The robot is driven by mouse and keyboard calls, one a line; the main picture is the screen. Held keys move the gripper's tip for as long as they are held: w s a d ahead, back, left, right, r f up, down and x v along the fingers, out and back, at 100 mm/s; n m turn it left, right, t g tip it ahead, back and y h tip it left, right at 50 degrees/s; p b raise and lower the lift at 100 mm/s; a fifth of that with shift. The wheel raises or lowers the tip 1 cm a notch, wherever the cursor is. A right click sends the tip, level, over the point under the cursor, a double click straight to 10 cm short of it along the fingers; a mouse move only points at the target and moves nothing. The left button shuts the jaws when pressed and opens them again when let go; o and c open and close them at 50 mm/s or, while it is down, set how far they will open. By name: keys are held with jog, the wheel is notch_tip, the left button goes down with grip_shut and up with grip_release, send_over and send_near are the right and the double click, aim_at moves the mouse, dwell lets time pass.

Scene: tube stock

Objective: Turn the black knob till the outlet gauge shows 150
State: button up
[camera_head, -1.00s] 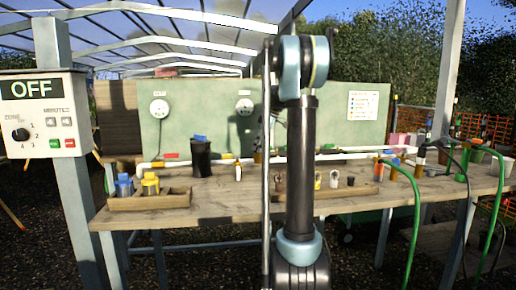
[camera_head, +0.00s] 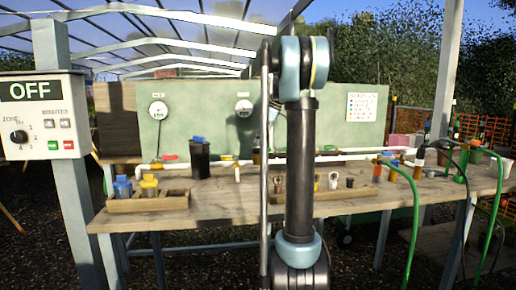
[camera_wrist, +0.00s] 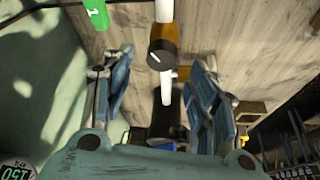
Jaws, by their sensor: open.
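In the wrist view a round black knob (camera_wrist: 161,55) with a white mark line sits on a brass-coloured body on a white pipe. My gripper (camera_wrist: 162,72) is open, with one blue finger on each side of the knob and a visible gap to both. A gauge face reading 150 (camera_wrist: 15,173) is cut off at the lower left corner; I cannot tell which gauge it is. In the head view two round gauges, left (camera_head: 158,110) and right (camera_head: 243,107), hang on the green board; their readings are too small to be sure. My arm hides my gripper there.
A control box (camera_head: 42,117) showing OFF, with its own black zone dial (camera_head: 19,136), is on the left post. The wooden bench (camera_head: 225,205) carries a black cylinder (camera_head: 200,160), a tray (camera_head: 150,202) and several fittings. Green hoses (camera_head: 416,215) hang at the right.

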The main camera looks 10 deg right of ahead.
jog(key=v, duration=0.7)
jog(key=shift+r, duration=0.25)
jog(key=shift+d, duration=0.1)
